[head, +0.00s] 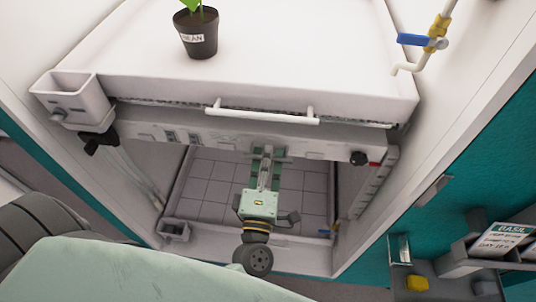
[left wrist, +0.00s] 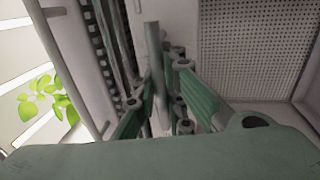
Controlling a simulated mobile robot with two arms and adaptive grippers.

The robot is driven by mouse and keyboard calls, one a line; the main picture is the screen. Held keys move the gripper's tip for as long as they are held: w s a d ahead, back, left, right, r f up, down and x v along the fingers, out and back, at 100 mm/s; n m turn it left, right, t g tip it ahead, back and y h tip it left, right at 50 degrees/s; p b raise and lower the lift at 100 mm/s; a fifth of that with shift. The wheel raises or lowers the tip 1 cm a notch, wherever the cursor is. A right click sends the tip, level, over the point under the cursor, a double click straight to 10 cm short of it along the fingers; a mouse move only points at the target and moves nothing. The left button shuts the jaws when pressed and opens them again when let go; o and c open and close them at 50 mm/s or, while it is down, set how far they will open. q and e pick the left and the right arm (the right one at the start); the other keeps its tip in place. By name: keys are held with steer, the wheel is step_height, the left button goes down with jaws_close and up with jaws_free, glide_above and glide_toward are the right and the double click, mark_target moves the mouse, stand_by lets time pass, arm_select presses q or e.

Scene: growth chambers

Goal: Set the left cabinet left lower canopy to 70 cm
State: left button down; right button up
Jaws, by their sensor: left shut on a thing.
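The lower canopy (head: 220,139) shows in the head view as a grey-white bar across the cabinet opening, below a white shelf. A black knob (head: 98,141) sits at its left end and a red and black knob (head: 358,158) at its right end. My left gripper (head: 268,153) is at the middle of the canopy's front. In the left wrist view its green fingers (left wrist: 165,95) are shut on a grey bar (left wrist: 154,50), seemingly the canopy's handle. The fingers hide most of the grip. A marked strip (head: 370,190) runs at the right; its figures are too small to read.
A potted bean plant (head: 197,34) stands on the white shelf (head: 300,50), whose own handle (head: 262,113) is just above my gripper. A blue-handled valve (head: 422,41) is at the upper right. A Basil card (head: 500,240) and a yellow item (head: 417,283) are at the lower right.

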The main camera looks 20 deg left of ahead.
arm_select(q)
steer(key=shift+r, duration=0.2)
arm_select(e)
steer(key=shift+d, duration=0.35)
arm_select(q)
steer(key=c, duration=1.8)
jaws_free()
steer(key=shift+s+d+r, duration=0.1)
steer(key=shift+s, duration=0.1)
steer(key=shift+w, duration=0.1)
steer(key=v, duration=1.2)
arm_select(e)
steer(key=shift+a, duration=0.15)
